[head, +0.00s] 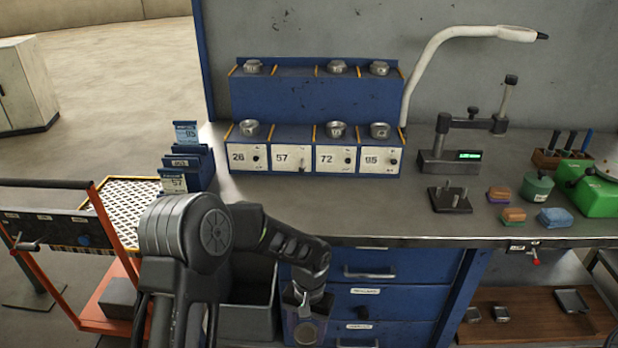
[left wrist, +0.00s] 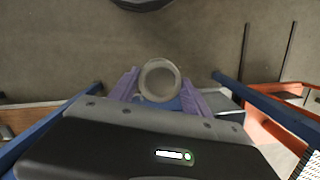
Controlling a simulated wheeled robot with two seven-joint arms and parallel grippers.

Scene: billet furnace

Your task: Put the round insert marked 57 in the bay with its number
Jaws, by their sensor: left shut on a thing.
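My left gripper (head: 305,304) is low in front of the drawers, below the bench top, shut on a round grey metal insert (head: 307,332). In the left wrist view the insert (left wrist: 160,80) shows as a ring between the purple fingers of the left gripper (left wrist: 158,98). I cannot read a number on it. The bay marked 57 (head: 284,158) is second from left in the lower row of the blue rack, and its top looks empty. My gripper is well below and in front of it. My right gripper is not in view.
Inserts sit above bays 26 (head: 249,129), 72 (head: 336,130) and 95 (head: 380,130). Upper rack (head: 310,100) holds several more. A card holder (head: 190,165) stands left, a gauge stand (head: 440,160) right. The bench (head: 330,205) before the rack is clear.

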